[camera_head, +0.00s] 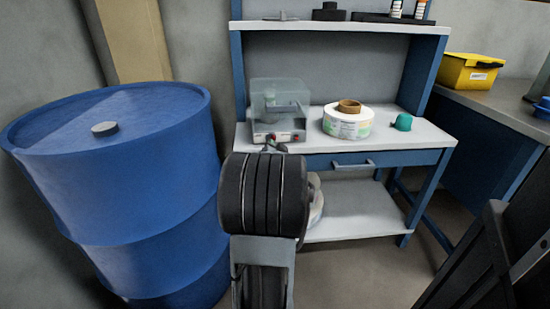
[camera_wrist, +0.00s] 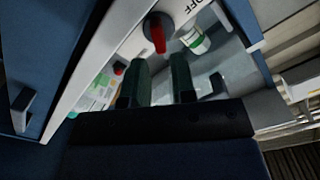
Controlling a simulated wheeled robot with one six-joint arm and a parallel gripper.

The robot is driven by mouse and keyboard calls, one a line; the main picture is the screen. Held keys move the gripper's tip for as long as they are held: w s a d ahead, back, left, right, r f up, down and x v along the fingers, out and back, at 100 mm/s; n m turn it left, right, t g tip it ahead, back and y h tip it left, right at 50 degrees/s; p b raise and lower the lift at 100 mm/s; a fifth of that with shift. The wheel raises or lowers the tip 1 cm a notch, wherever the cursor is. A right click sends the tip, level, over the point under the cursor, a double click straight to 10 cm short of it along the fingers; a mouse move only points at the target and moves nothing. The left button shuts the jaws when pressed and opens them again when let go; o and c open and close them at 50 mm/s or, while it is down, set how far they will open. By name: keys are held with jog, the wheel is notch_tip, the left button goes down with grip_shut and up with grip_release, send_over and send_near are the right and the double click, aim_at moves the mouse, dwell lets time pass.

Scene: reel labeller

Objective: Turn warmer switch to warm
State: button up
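The machine with a clear cover (camera_head: 279,97) stands on the workbench at the left, with small red controls on its front. In the wrist view, a red-handled rotary switch (camera_wrist: 157,36) on a dark round base sits on the pale panel, with "OFF" printed beside it. A "warm" mark is not readable. My gripper (camera_wrist: 161,62) has its two dark green fingers apart, with nothing visible between them. The fingertips are close to the switch; contact cannot be told. In the head view my gripper (camera_head: 268,146) is small at the machine's front, partly hidden by my arm.
A label reel (camera_head: 347,123) and a teal object (camera_head: 402,122) lie on the workbench (camera_head: 424,134) right of the machine. A large blue barrel (camera_head: 120,190) stands close at the left. A yellow bin (camera_head: 470,72) sits on the counter at the right. A shelf (camera_head: 335,27) runs above.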

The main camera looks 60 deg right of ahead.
jog(key=p+v, duration=0.1)
jog(key=v, duration=0.8)
jog(key=shift+p, duration=0.3)
jog(key=w+a+r+n+g+y+p, duration=0.1)
jog(key=w+a+r+n+y+p, duration=0.3)
jog(key=w+a+r+p, duration=0.35)
jog(key=w+a+r+n+y+p, duration=0.45)
jog(key=a+r+p, duration=0.35)
jog(key=a+p, duration=0.3)
jog(key=s+a+r+n+g+y+p, duration=0.3)
jog(key=a+r+p, duration=0.4)
jog(key=a, duration=0.3)
jog(key=s+a+r+n+g+y+p, duration=0.3)
jog(key=s+a+r+n+p, duration=0.2)
jog(key=a+p, duration=0.3)
jog(key=a+r+n, duration=0.1)
jog(key=a, duration=0.2)
jog(key=shift+s+r+n+p, duration=0.35)
jog(key=shift+s+p, duration=0.05)
jog(key=shift+d, duration=0.1)
